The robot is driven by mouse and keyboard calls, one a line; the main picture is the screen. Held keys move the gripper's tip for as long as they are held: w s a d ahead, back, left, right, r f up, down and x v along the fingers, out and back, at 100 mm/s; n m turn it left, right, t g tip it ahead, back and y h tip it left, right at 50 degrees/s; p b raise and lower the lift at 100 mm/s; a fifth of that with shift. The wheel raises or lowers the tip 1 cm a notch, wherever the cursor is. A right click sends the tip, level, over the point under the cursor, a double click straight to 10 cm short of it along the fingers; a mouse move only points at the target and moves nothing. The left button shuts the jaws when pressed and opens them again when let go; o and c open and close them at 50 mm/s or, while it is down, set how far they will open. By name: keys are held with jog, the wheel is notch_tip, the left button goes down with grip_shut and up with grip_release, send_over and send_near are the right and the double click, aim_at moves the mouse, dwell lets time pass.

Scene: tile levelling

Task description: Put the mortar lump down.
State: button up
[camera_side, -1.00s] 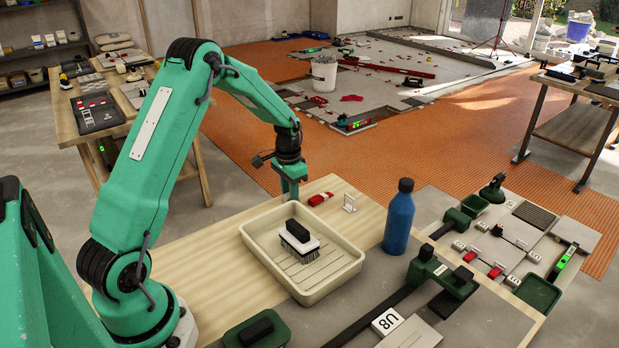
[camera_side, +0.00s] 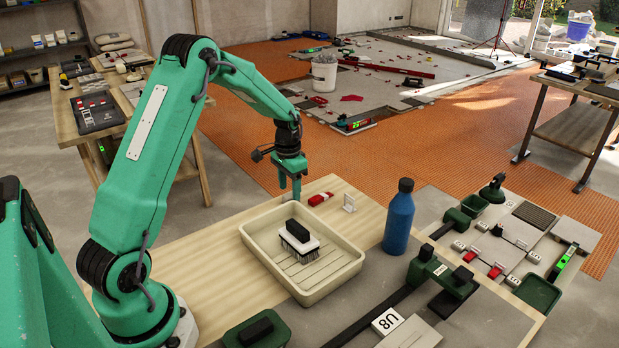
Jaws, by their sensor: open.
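My gripper (camera_side: 290,188) points down over the wooden bench, behind the back edge of the cream tray (camera_side: 252,252). Its fingers are apart and I see nothing between them. I cannot make out a mortar lump in this view; the tray's back wall and the small scale may hide it. A brush with a black handle (camera_side: 293,227), white body and dark bristles stands in the tray.
A red object (camera_side: 319,199) and a small white stand (camera_side: 349,203) sit right of my gripper. A blue bottle (camera_side: 399,217) stands right of the tray. A green-handled float (camera_side: 256,331) lies in front. Bare wood (camera_side: 200,262) shows left of the tray.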

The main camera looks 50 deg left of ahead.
aim_at(290, 196)
notch_tip(290, 196, up, 10)
jog(key=shift+r, duration=0.15)
dwell(0.3)
dwell(0.5)
jog(key=s+d+r+t, duration=0.3)
jog(key=s+d+r, duration=0.7)
jog(key=d+r, duration=0.15)
jog(key=s+d+t, duration=0.2)
jog(key=s+d, duration=0.6)
jog(key=s, duration=0.5)
jog(key=shift+s+d+f+t, duration=0.15)
jog(key=shift+d+t, duration=0.05)
jog(key=shift+t, duration=0.1)
dwell(0.4)
